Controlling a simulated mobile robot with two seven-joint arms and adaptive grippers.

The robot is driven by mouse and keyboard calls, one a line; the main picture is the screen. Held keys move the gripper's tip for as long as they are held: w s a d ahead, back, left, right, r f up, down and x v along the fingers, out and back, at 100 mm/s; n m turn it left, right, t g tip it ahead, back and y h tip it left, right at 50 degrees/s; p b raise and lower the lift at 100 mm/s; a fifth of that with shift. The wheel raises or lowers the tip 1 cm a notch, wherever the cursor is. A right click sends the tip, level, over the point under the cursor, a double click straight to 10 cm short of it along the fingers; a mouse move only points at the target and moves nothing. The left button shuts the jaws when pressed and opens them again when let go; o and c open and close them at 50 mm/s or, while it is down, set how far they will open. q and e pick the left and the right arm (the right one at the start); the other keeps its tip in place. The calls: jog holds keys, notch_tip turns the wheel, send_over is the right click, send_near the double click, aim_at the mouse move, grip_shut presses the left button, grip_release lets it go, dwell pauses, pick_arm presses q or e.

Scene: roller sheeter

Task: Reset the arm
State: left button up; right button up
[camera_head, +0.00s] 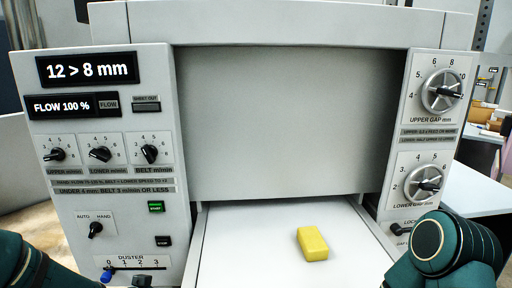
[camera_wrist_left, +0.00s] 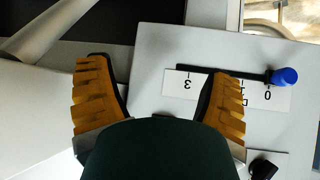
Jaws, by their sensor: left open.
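My left gripper (camera_wrist_left: 160,95) is open, with its two orange ridged fingers wide apart and nothing between them. It hovers in front of the grey panel by the duster scale (camera_wrist_left: 215,88). The blue knob (camera_wrist_left: 284,76) of the duster slider lies beyond the right finger, at the 0 end, apart from the finger. In the head view the blue knob (camera_head: 106,276) is at the lower left, near 0. My left arm (camera_head: 35,268) enters at the lower left. My right arm (camera_head: 447,252) shows at the lower right; its gripper is out of view.
A yellow block (camera_head: 312,243) lies on the white belt (camera_head: 235,250) in front of the machine opening. The left control panel (camera_head: 105,150) reads "12 > 8 mm" and "FLOW 100 %". The upper gap dial (camera_head: 442,91) and lower gap dial (camera_head: 424,183) are on the right panel.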

pick_arm(q)
jog(key=s+d+f+n+g+h, duration=0.1)
jog(key=s+d+f+n+g, duration=0.1)
jog(key=s+d+f+g, duration=0.7)
jog(key=s+d+f+n+h, duration=0.2)
jog(key=s+d+f+n, duration=0.15)
jog(key=s+f, duration=1.05)
jog(key=w+d+r+m+t, duration=0.1)
jog(key=w+d+r+m, duration=0.1)
jog(key=w, duration=0.4)
notch_tip(320, 180, up, 3)
jog(key=shift+d+f+m, duration=0.2)
jog(key=shift+d+m, duration=0.15)
jog(key=shift+d, duration=0.25)
